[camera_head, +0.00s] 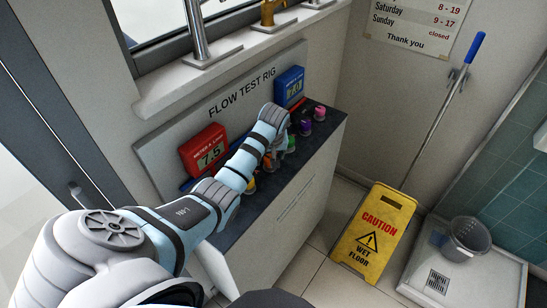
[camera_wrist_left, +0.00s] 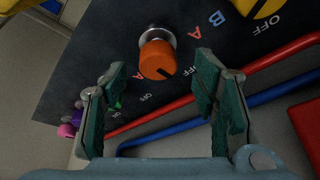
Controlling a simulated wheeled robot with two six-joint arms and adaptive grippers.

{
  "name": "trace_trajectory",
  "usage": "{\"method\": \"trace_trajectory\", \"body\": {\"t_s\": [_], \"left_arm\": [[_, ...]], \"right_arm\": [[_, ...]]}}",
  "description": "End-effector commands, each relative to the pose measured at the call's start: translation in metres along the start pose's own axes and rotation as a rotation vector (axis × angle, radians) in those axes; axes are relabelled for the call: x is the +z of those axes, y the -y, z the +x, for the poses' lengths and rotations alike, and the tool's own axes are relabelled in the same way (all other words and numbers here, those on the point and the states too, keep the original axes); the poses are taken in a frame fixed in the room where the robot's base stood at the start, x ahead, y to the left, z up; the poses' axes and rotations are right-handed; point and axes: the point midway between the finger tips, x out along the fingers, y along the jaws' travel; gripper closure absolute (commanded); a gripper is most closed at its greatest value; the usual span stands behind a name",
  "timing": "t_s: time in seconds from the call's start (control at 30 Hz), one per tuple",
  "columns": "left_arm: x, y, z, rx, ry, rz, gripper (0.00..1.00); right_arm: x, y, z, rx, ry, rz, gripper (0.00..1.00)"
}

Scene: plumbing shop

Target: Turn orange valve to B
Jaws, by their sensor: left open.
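The orange valve (camera_wrist_left: 157,60) is a round knob with a black pointer mark on its face, on a silver stem, in the left wrist view. The mark points toward the lower right of that view. My left gripper (camera_wrist_left: 160,68) is open, with its two fingers on either side of the knob and visible gaps between. In the head view my left gripper (camera_head: 280,138) is over the rig and largely hides the orange valve. My right gripper is not in view.
A yellow knob (camera_wrist_left: 270,8) is at the top right of the wrist view, and purple and pink knobs (camera_head: 319,113) stand at the rig's far end. Red and blue pipes (camera_wrist_left: 270,100) cross the panel. Red (camera_head: 203,150) and blue (camera_head: 289,86) meters are on the backboard.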

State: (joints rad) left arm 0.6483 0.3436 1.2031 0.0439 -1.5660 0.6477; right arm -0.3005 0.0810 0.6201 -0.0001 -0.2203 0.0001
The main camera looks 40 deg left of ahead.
Motion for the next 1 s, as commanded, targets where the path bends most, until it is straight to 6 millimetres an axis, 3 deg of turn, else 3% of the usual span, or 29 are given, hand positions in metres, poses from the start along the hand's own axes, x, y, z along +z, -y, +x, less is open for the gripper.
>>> {"method": "trace_trajectory", "body": {"t_s": [0.1, 0.2, 0.5, 0.8, 1.0], "left_arm": [[0.004, 0.001, 0.03, -0.007, 0.011, 0.0, 0.46], [0.005, 0.002, 0.041, -0.01, 0.016, 0.002, 0.46], [0.005, 0.002, 0.043, -0.01, 0.016, 0.003, 0.46], [0.004, 0.003, 0.043, -0.012, 0.016, 0.002, 0.94], [0.004, 0.005, 0.043, -0.013, 0.016, 0.006, 0.94]], "right_arm": [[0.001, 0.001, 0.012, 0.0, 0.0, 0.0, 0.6], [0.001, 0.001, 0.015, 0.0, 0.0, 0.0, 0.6], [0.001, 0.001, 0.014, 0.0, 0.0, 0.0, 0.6], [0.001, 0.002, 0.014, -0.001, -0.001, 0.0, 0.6], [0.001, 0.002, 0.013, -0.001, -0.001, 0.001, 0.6]]}}
